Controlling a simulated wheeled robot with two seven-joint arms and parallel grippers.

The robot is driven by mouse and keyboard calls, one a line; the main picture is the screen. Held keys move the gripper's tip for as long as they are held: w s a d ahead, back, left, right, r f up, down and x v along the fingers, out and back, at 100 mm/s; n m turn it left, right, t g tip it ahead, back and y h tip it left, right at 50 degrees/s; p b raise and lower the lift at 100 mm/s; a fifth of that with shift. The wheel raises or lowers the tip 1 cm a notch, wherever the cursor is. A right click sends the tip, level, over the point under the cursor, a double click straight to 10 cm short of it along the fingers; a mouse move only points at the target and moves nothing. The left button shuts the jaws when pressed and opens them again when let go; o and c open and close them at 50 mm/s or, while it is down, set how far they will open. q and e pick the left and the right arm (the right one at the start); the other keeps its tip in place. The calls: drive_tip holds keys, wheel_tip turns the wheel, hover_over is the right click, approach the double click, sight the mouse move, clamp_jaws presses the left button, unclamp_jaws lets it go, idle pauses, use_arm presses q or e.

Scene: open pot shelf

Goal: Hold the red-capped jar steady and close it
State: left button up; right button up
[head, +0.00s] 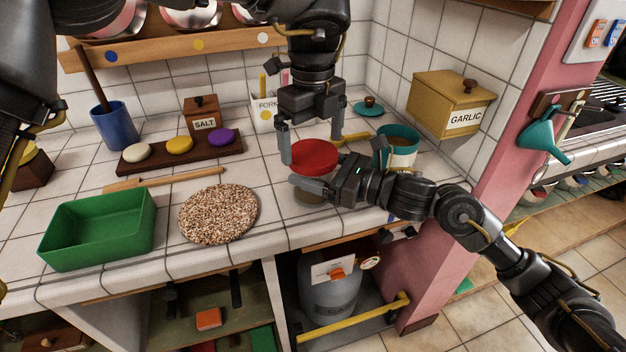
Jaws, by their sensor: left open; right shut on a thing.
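The jar (309,198) stands near the counter's front edge, with its wide red cap (314,156) at its top. I cannot tell whether the cap is seated or tilted on the rim. My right gripper (308,184) reaches in from the right and is shut on the jar's body just under the cap, hiding much of the jar. My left gripper (311,148) points down from above and is open. Its fingers are on either side of the cap; one stands at the cap's left edge. Contact with the cap is not clear.
A teal pot (398,146) stands close behind my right gripper. A speckled round mat (218,214) and green tray (97,229) lie to the left. A wooden rack (180,153) with colored lids, a SALT box (201,114) and a GARLIC box (450,102) stand farther back.

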use_arm(q)
drive_tip(key=shift+f, duration=1.1)
drive_tip(key=shift+c, duration=0.4)
drive_tip(key=c, duration=0.8)
drive_tip(key=m, duration=0.6)
drive_tip(key=shift+m, duration=0.3)
drive_tip(key=o, duration=0.9)
drive_tip(key=shift+r, duration=0.15)
drive_tip(key=shift+r, duration=2.15)
